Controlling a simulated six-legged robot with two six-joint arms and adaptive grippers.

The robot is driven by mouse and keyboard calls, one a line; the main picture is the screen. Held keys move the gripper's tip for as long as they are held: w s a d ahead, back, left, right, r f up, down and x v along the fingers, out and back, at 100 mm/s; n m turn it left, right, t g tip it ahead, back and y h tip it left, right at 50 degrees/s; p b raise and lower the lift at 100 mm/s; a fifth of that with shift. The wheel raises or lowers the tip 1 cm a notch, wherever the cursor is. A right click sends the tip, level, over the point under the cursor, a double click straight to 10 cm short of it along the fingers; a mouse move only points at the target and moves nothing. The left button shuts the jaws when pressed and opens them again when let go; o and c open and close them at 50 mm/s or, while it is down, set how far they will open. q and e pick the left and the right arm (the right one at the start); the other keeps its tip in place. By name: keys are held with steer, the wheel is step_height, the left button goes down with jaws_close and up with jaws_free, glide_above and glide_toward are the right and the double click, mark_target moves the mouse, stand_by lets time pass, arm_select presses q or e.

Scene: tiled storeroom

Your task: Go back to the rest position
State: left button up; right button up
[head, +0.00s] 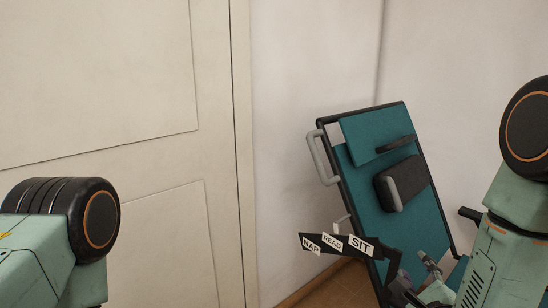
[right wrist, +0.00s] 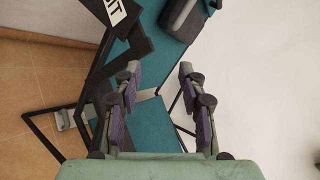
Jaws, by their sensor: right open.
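My right gripper (head: 414,274) is low at the right in the head view, in front of a teal padded, black-framed piece of furniture. In the right wrist view its two fingers with purple pads are spread apart, and the gripper (right wrist: 159,82) is empty. Teal surface and a dark frame show beyond the fingers, and no contact with them is visible. My left arm enters at the lower left of the head view, but its gripper is out of the picture.
The teal furniture (head: 375,218) stands tilted in the wall corner, with a grey handle (head: 316,160) and dark pad (head: 405,182). A black bar with NAP, READ and SIT labels (head: 333,241) is at its front. A cream door (head: 90,80) fills the left.

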steer(key=s+a+f+n+g+y+p, duration=0.1)
steer(key=s+a+f+n+g+y, duration=0.25)
steer(key=s+f+n+g, duration=1)
steer(key=s+a+f+n+g+p, duration=0.1)
steer(key=s+f+n, duration=0.2)
steer(key=s+n, duration=0.3)
steer(key=s+a+f+n+g+p, duration=0.1)
steer(key=s+f+n, duration=0.3)
steer(key=s, duration=1)
steer(key=n, duration=0.3)
steer(key=shift+s+a+p, duration=0.25)
steer(key=shift+a+p, duration=0.05)
steer(key=shift+a, duration=0.05)
